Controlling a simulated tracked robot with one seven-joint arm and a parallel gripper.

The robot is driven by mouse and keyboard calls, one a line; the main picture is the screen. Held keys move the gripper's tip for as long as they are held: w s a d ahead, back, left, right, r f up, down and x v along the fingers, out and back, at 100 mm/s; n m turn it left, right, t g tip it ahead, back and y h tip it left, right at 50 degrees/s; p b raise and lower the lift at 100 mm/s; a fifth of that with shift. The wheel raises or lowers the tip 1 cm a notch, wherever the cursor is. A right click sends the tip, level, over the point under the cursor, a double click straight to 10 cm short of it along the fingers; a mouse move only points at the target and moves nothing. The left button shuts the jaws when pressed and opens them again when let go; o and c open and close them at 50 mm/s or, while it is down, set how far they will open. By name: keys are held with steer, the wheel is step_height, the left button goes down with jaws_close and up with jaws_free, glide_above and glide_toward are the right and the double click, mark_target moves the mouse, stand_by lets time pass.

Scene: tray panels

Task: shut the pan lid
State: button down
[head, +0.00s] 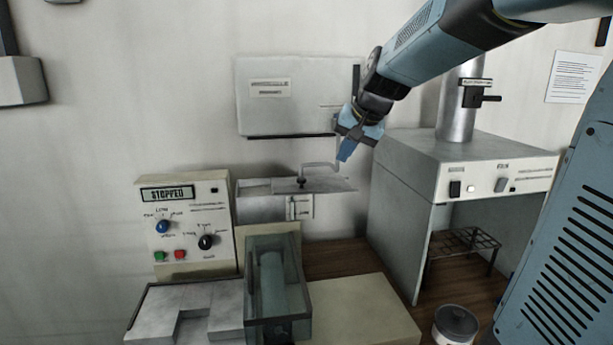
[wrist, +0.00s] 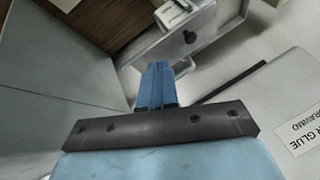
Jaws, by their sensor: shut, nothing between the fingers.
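A grey metal panel with a printed label (head: 298,100), which looks like the raised pan lid, stands upright near the wall. The grey box below it (head: 262,207), which looks like the pan, has a thin bent rod and a dark knob at its top. My gripper (head: 345,152) is shut and empty, pointing down at the panel's lower right corner, above the box's right end. In the wrist view my blue fingers (wrist: 157,85) are together. The labelled panel (wrist: 285,95) is at right there, and the box (wrist: 200,30) lies beyond the fingertips. Whether the fingers touch anything is unclear.
A grey hood cabinet (head: 400,165) with a metal pipe stands close right of my gripper. A control box (head: 185,265) reading STOPPED is at left. A glass-sided trough (head: 278,318) is in front, and a small round pot (head: 455,325) sits at lower right.

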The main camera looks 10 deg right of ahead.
steer(key=w, duration=0.3)
glide_toward(306, 187)
step_height(306, 187, down, 3)
steer(key=d, duration=0.3)
steer(key=w+a, duration=0.1)
steer(key=a, duration=0.1)
steer(key=shift+w+a+f, duration=0.25)
steer(key=shift+w, duration=0.1)
steer(key=shift+w+a+f+m, duration=0.1)
steer(key=shift+w+a+m, duration=0.25)
steer(key=shift+a, duration=0.25)
steer(key=a, duration=1.1)
steer(key=shift+a, duration=0.2)
steer(key=shift+s, duration=0.1)
